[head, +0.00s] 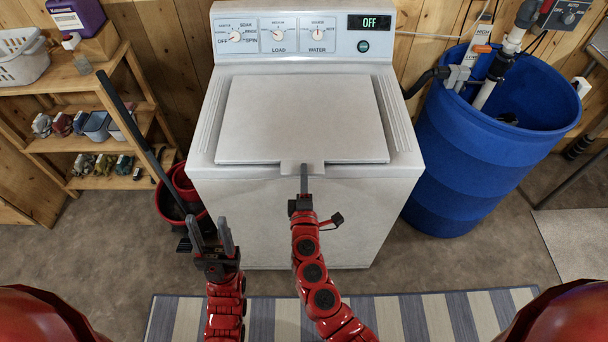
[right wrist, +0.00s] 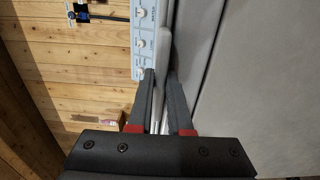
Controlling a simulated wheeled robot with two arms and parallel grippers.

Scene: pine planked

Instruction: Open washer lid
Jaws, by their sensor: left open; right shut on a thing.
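The white washer (head: 300,210) stands in the middle of the head view. Its lid (head: 305,120) lies flat or nearly flat on top, with a small tab (head: 290,169) at its front edge. My right gripper (head: 304,180) is at that tab, shut on the lid's edge. In the right wrist view, the lid (right wrist: 160,75) shows as a thin pale edge between the two dark fingers (right wrist: 159,100). My left gripper (head: 212,238) is open and empty, in front of the washer's left side and apart from it. The fingers hide part of the tab.
A blue barrel (head: 470,150) with pipes stands right of the washer. A wooden shelf (head: 95,140) with small items and a red bucket (head: 180,195) are at left. A striped rug (head: 410,315) lies in front. The control panel (head: 300,36) is behind the lid.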

